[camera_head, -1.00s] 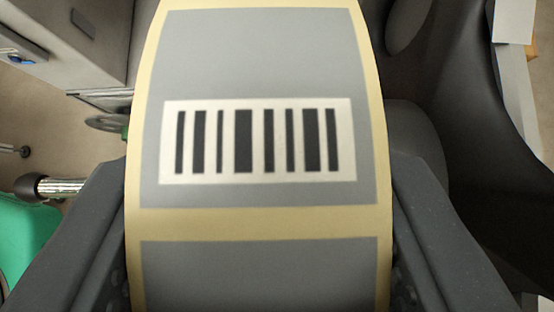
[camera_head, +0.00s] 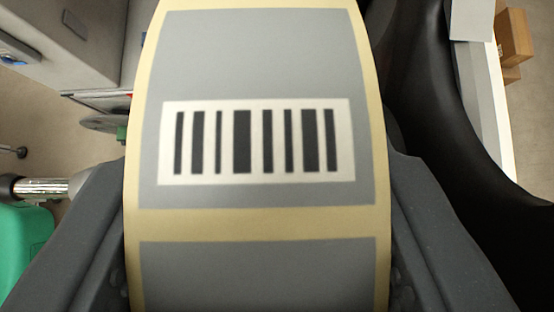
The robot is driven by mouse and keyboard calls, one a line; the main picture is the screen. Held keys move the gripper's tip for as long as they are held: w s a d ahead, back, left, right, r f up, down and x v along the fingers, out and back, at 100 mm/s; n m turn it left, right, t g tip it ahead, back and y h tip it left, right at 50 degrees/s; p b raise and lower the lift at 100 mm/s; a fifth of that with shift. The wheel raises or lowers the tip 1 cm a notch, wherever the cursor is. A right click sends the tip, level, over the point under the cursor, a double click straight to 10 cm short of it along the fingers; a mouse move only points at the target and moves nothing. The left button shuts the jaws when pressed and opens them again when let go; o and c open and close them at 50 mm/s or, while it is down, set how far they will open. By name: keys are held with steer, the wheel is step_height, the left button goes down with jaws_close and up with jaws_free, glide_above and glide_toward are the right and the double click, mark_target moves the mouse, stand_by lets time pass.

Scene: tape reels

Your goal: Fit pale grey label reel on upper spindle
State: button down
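The pale grey label reel (camera_head: 255,60) fills the middle of the view, very close to the camera. Its grey labels sit on a cream backing strip, and one carries a white patch with a black barcode. My gripper (camera_head: 258,270) has one dark grey finger on each side of the reel, and it is shut on the reel. The reel hides whatever lies straight ahead. I cannot make out the upper spindle for certain; a metal rod with a black end (camera_head: 40,187) shows at the left.
A grey machine cabinet (camera_head: 70,40) stands at the upper left. A grey disc (camera_head: 100,123) shows below it, and a green object (camera_head: 25,245) at the lower left. A large black curved shape (camera_head: 440,120) fills the right. Brown boxes (camera_head: 513,38) stand at the far right.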

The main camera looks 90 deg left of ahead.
steer(key=shift+r, duration=0.1)
steer(key=c, duration=0.7)
jaws_free()
steer(key=shift+c, duration=0.2)
steer(key=shift+d+r, duration=0.35)
steer(key=shift+d, duration=0.15)
steer(key=p+v, duration=0.7)
steer(key=v, duration=0.5)
steer(key=shift+w+r, duration=0.15)
steer(key=shift+r, duration=0.05)
steer(key=shift+d, duration=0.2)
